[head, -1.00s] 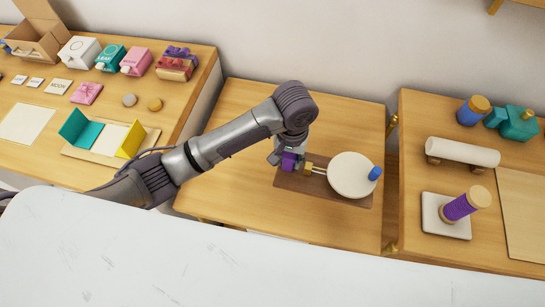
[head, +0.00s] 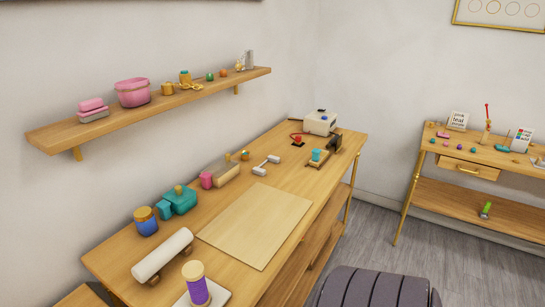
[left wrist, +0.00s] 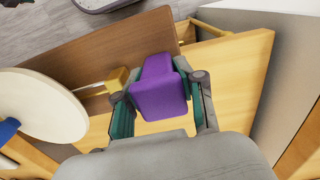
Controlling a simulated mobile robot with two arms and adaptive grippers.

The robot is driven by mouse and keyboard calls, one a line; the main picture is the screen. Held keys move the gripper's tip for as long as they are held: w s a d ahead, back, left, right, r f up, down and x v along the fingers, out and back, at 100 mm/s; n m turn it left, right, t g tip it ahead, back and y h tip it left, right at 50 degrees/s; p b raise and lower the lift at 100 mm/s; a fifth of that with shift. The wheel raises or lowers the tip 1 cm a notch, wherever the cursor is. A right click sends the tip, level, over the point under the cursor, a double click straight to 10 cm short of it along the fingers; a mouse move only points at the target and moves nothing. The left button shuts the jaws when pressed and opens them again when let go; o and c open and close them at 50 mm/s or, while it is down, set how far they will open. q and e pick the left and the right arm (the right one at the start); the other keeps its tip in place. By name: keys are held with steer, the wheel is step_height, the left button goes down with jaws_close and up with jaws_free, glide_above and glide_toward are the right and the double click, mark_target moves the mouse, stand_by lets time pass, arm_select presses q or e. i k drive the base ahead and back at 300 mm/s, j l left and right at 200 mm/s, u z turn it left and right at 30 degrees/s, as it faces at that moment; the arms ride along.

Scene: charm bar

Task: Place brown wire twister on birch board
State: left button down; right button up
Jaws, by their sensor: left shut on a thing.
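The wire twister shows in the left wrist view, with a brown base (left wrist: 115,50), a cream disc (left wrist: 35,105), a brass-coloured block (left wrist: 117,78) and a purple block (left wrist: 158,98). My left gripper (left wrist: 162,85) is shut on the purple block, a finger on each side. I cannot tell whether the base is clear of the table. The birch board (head: 255,225) lies flat and bare on the wooden bench in the head view. Neither the twister nor my left gripper's fingers show there. My right gripper is not in view.
On the bench around the board are a white roll (head: 162,254), a purple spool (head: 197,290), a blue jar (head: 146,222), a teal tool (head: 178,201) and a white dumbbell-shaped piece (head: 266,165). A shelf (head: 150,110) hangs above. A side table (head: 480,165) stands at right.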

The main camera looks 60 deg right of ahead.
mark_target(259, 217)
steer(key=k+l, duration=0.1)
steer(key=l, duration=0.85)
steer(key=k+l, duration=0.15)
steer(key=l, duration=0.3)
steer(key=k+l+u, duration=0.1)
steer(key=l, duration=0.35)
steer(key=k+l, duration=0.1)
steer(key=l, duration=0.35)
steer(key=k+l, duration=0.1)
steer(key=l, duration=0.4)
